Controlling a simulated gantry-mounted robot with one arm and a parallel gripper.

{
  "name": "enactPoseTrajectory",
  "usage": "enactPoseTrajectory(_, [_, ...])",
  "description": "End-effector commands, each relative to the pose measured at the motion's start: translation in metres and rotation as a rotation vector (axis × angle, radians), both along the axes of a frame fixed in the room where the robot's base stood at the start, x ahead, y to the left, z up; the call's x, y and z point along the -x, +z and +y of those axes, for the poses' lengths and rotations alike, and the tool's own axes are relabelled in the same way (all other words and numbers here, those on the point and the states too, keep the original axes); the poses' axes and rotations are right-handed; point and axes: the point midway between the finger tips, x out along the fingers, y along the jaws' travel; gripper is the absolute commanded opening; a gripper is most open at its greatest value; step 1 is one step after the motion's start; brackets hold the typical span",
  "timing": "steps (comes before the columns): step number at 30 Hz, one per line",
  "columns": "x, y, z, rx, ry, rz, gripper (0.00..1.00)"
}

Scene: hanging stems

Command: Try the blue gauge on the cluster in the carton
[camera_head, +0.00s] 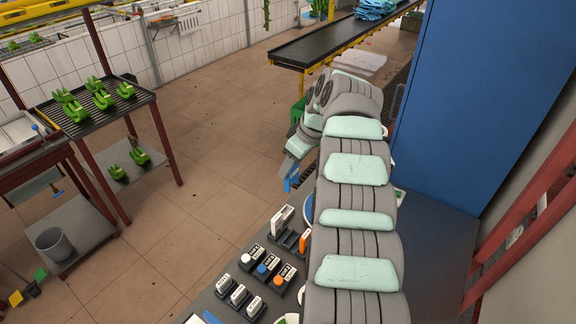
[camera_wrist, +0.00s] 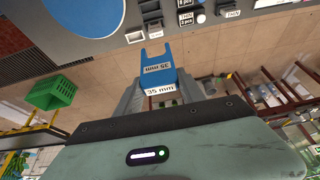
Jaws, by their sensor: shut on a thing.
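The blue gauge (camera_wrist: 158,66) is a flat plate with a notched, two-pronged end and a white label reading "35 mm". My gripper (camera_wrist: 158,92) is shut on its labelled end, and the prongs point away from the wrist. In the head view, the blue gauge (camera_head: 291,180) shows at the tip of my gripper (camera_head: 290,170), held above the floor beside the dark bench. The prongs have nothing between them. I cannot make out a carton with a cluster in either view; my arm hides part of the bench.
Labelled blocks (camera_head: 263,270) and a rack (camera_head: 283,238) with an orange piece (camera_head: 304,241) stand on the bench. A green crate (camera_wrist: 50,93) is on the floor side. Green banana clusters (camera_head: 100,100) lie on a left rack. A blue panel (camera_head: 475,100) stands right.

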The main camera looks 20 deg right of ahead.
Motion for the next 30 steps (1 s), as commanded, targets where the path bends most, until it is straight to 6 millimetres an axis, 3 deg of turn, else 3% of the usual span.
enactPoseTrajectory(30, [-0.009,-0.024,0.02,0.001,0.022,-0.001,0.1])
